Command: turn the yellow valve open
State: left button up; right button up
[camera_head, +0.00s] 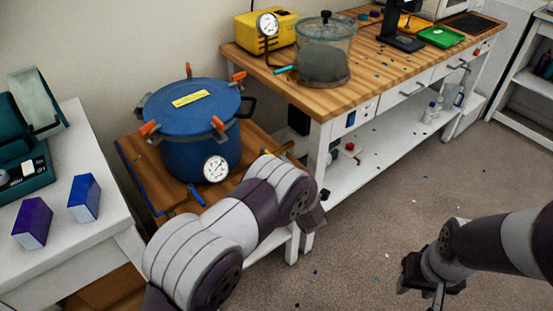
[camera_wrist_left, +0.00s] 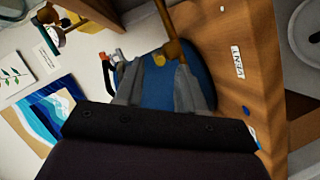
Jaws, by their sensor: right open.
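The blue pressure pot (camera_head: 190,150) with orange-tipped clamps and a white gauge (camera_head: 215,169) stands on a small wooden stand. A yellow lever (camera_head: 283,149), apparently the valve handle, shows just beyond my left forearm. In the left wrist view, a yellow-brown lever (camera_wrist_left: 176,38) reaches down between the grey fingers of my left gripper (camera_wrist_left: 158,88), nearer the right finger; contact cannot be told. The fingers are apart, with the blue pot behind them. In the head view my left gripper is mostly hidden by its arm. My right gripper (camera_head: 428,284) is open and empty over the floor.
A white label reading VENT (camera_wrist_left: 237,63) lies near the pot. A wooden workbench (camera_head: 375,75) carries a yellow pump (camera_head: 266,31) and a clear chamber (camera_head: 325,52). Purple (camera_head: 33,222) and blue (camera_head: 84,198) boxes stand on the left table. The floor at right is open.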

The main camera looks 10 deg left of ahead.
pick_arm(q)
jog(key=x, duration=0.4)
jog(key=shift+w+a, duration=0.2)
jog(key=shift+a, duration=0.15)
jog(key=shift+w+a+f, duration=0.1)
jog(key=shift+w+a, duration=0.05)
jog(key=shift+w, duration=0.25)
grip_shut()
